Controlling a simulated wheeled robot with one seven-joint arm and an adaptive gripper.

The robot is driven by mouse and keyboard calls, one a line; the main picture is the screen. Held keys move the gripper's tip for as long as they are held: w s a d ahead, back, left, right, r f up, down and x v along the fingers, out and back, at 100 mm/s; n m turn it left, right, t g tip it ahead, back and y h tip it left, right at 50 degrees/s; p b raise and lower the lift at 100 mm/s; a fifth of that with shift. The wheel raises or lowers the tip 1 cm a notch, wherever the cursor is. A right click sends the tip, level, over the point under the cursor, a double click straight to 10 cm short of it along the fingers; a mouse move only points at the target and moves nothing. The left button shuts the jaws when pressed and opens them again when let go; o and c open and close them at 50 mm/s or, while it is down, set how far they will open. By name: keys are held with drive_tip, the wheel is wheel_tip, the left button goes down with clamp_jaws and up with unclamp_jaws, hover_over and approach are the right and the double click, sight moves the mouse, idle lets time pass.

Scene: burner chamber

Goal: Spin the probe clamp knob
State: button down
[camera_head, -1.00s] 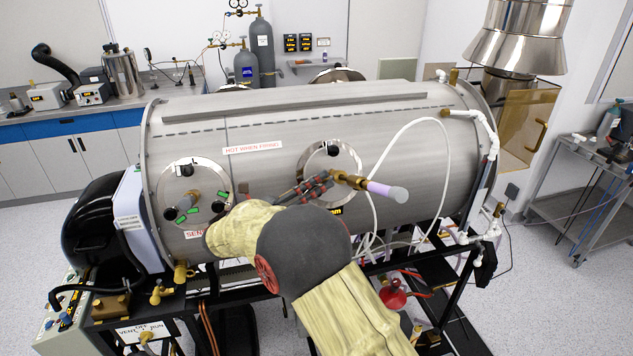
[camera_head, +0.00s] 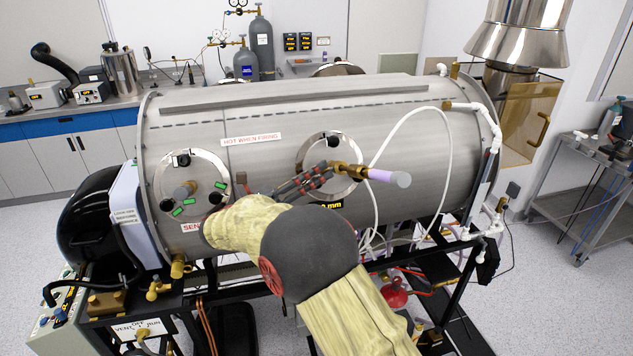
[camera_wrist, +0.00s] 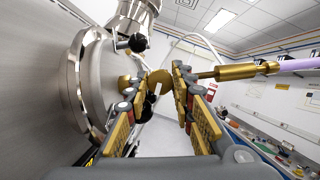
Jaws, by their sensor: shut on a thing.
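The probe assembly sticks out from the round port on the chamber's front, with a brass body (camera_head: 352,171) and a lavender sleeve (camera_head: 382,176). In the wrist view its brass shaft (camera_wrist: 240,72) runs off to the right beyond my fingers. A small round brass clamp knob (camera_wrist: 160,82) sits between the fingertips of my gripper (camera_wrist: 159,84). My gripper is shut on this knob, with a finger on either side. In the head view my gripper (camera_head: 330,170) reaches in from the lower left, beside the probe, and its fingers hide the knob.
The steel chamber (camera_head: 270,115) lies close behind my gripper. A black port knob (camera_head: 333,141) sits just above, also in the wrist view (camera_wrist: 135,42). A white hose (camera_head: 449,150) loops at the right. A second port (camera_head: 190,165) is at the left.

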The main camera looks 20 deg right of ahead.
drive_tip(key=shift+w+f+m+g+b, duration=0.15)
drive_tip(key=shift+m+g+b, duration=0.4)
drive_tip(key=shift+b, duration=2.15)
drive_tip(key=shift+s+f+m+g+b, duration=0.15)
drive_tip(key=shift+m+b, duration=0.8)
drive_tip(key=shift+b, duration=1.7)
drive_tip(key=b, duration=0.2)
drive_tip(key=shift+w+r+m+b, duration=0.1)
drive_tip(key=shift+r+m+b, duration=0.2)
drive_tip(key=c, duration=1.5)
unclamp_jaws()
drive_tip(key=shift+w+a+r+n+p, duration=0.1)
drive_tip(key=shift+r+n+p, duration=0.3)
drive_tip(key=shift+p, duration=2.2)
drive_tip(key=n+t+p, duration=0.1)
drive_tip(key=n+p, duration=0.2)
drive_tip(key=p, duration=0.7)
drive_tip(key=shift+f, duration=0.2)
drive_tip(key=shift+n+t+p, duration=0.3)
drive_tip(key=shift+t+p, duration=0.1)
drive_tip(key=shift+p, duration=0.65)
